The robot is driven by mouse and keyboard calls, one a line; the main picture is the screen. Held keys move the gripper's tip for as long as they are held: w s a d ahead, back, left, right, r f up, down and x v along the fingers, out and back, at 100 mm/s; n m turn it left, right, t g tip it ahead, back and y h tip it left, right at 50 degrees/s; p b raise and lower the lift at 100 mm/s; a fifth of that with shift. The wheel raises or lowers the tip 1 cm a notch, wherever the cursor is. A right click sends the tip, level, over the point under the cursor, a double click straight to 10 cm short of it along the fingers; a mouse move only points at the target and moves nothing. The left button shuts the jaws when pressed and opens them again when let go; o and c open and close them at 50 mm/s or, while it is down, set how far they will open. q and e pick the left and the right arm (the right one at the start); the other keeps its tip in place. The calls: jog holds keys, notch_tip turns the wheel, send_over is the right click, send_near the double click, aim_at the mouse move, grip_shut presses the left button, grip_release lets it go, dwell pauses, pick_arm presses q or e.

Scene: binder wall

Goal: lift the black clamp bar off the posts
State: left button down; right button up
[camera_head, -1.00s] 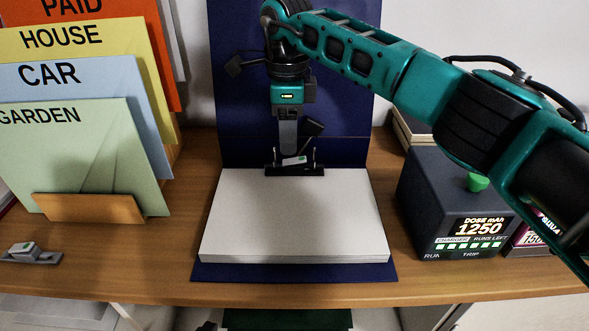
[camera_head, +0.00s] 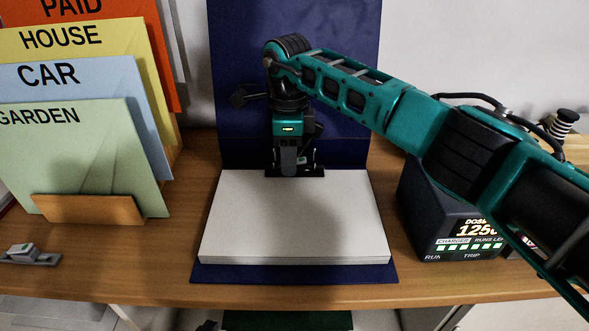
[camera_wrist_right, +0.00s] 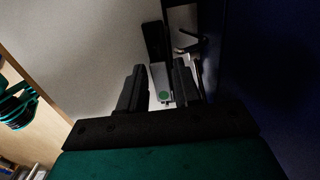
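The black clamp bar (camera_head: 314,173) lies across the back edge of the white paper stack (camera_head: 290,215). Its small grey grip with a green dot (camera_wrist_right: 163,92) shows in the right wrist view. My right gripper (camera_head: 292,172) points down over the middle of the bar, and it also shows in the right wrist view (camera_wrist_right: 160,80). Its fingers are on either side of the grip, with narrow gaps, and look open. The posts are mostly hidden by the gripper. A dark bit of my left gripper (camera_head: 207,325) shows at the bottom edge; its fingers cannot be made out.
The blue binder (camera_head: 300,60) stands open behind the paper. Coloured folders (camera_head: 85,150) stand at the left in a wooden holder. A small grey device (camera_head: 30,254) lies at the front left. A dark box with a display (camera_head: 430,215) stands right, beneath my right arm.

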grip_shut()
jog(key=shift+r, duration=0.1)
